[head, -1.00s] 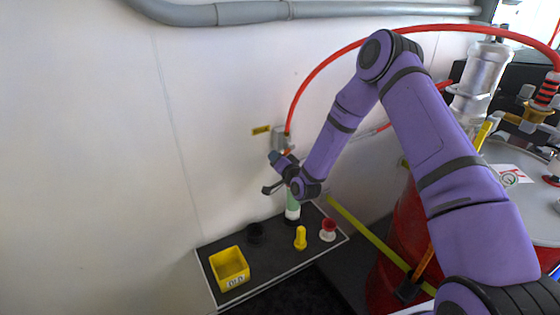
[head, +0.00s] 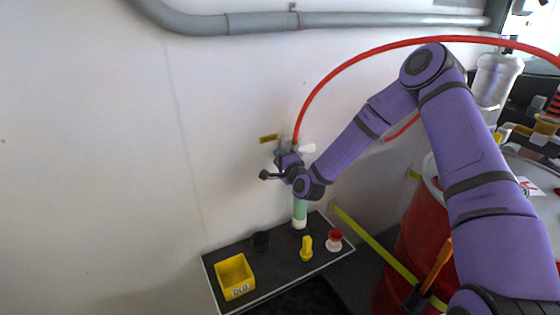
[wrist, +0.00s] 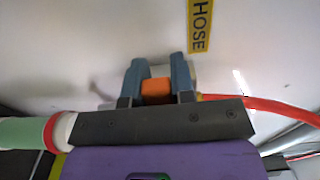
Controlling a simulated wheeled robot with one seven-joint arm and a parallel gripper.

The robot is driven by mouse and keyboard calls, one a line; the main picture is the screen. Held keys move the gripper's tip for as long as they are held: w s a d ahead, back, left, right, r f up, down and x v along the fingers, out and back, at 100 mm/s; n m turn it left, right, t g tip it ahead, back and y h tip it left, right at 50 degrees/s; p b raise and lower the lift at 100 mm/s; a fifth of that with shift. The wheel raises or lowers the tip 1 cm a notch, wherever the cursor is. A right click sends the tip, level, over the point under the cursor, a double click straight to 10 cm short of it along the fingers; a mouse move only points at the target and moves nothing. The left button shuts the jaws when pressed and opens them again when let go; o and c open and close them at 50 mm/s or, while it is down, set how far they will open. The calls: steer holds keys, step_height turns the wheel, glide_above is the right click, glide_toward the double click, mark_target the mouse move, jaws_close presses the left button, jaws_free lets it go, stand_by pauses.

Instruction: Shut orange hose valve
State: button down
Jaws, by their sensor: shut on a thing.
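In the wrist view the orange valve handle (wrist: 156,91) sits between the two blue-grey fingers of my gripper (wrist: 158,68), which is shut on it. In the head view my gripper (head: 281,153) is at the wall fitting, just below the yellow label (head: 269,138). The valve is hidden there behind my gripper. The label also shows in the wrist view (wrist: 201,25) and reads HOSE. The red hose (head: 335,75) rises from the fitting and arches to the right. It leaves to the right in the wrist view (wrist: 265,104).
Below is a dark shelf (head: 280,271) with a yellow box (head: 235,276), a black cup (head: 261,241), a yellow peg (head: 306,248), a red-and-white knob (head: 334,240) and a green-and-white cylinder (head: 300,213). A red drum (head: 402,250) stands at right. The wall at left is clear.

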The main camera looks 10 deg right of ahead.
stand_by(0.3)
steer(key=c, duration=1)
jaws_free()
steer(key=shift+r, duration=0.1)
steer(key=shift+o, duration=0.2)
steer(key=v, duration=1.1)
steer(key=shift+w, duration=0.1)
